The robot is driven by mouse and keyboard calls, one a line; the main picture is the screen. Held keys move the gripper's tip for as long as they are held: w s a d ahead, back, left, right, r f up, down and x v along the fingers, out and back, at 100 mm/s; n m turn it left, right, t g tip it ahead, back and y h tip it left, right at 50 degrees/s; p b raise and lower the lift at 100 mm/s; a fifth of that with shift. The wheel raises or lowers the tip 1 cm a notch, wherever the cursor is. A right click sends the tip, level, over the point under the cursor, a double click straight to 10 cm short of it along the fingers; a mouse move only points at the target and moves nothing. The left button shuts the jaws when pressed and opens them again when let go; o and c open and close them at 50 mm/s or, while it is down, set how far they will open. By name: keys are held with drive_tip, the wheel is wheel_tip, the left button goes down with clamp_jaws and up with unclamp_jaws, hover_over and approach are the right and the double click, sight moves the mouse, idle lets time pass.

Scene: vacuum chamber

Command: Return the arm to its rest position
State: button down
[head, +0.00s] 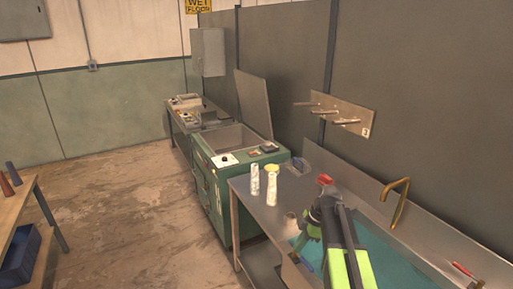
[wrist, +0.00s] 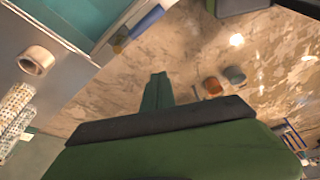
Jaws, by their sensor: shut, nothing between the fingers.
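My arm (head: 345,240), black with bright green parts, reaches over the metal bench and teal basin at the lower right of the head view. In the wrist view, my gripper (wrist: 157,92) shows as a narrow dark green tip beyond a dark bar and a wide green body. It is shut and holds nothing. Below it in the wrist view is the brown, stained floor (wrist: 130,80), beyond the bench edge. The arm hides part of the basin.
Two pale patterned cylinders (head: 272,185) stand on the metal bench (head: 240,190), with a tape roll (wrist: 36,60) near them. A green machine with a raised lid (head: 253,103) stands behind. A brass tap (head: 400,200) rises at the right. Floor at left is open.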

drive_tip(key=s+a+f+m+h+b, duration=0.2)
drive_tip(key=s+a+f+b, duration=0.1)
drive_tip(key=s+a+f, duration=0.3)
drive_tip(key=s+m, duration=0.1)
drive_tip(key=m, duration=0.4)
drive_tip(key=s+d+m+h, duration=0.1)
drive_tip(key=s+m, duration=0.1)
drive_tip(key=m, duration=0.3)
drive_tip(key=s+m+h+b, duration=0.1)
drive_tip(key=s+m, duration=0.1)
drive_tip(key=m, duration=0.3)
drive_tip(key=shift+s+d+f+m, duration=0.1)
drive_tip(key=shift+d+f+m, duration=0.2)
drive_tip(key=shift+d, duration=0.1)
